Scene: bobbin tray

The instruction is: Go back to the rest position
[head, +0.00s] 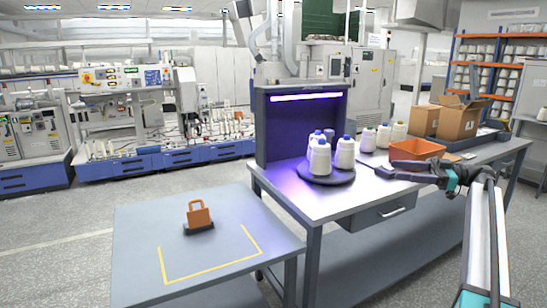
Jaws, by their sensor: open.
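My gripper (383,173) is in the right half of the head view, reaching left over the metal workbench (300,201). Its jaws are open, and I see nothing held between them. It is to the right of a round dark tray (325,180), apart from it. Several white bobbins with blue tops (320,160) stand upright on this tray. An orange bin (416,149) is just behind my gripper. More bobbins (367,140) stand behind, with pale and bluish tops.
A lit dark inspection hood (264,130) stands at the bench's left end. Cardboard boxes (458,122) stand at the back right. A lower grey table (140,240) at front left carries an orange handled object (199,216) on a dark base, by yellow floor-style tape. Its front is clear.

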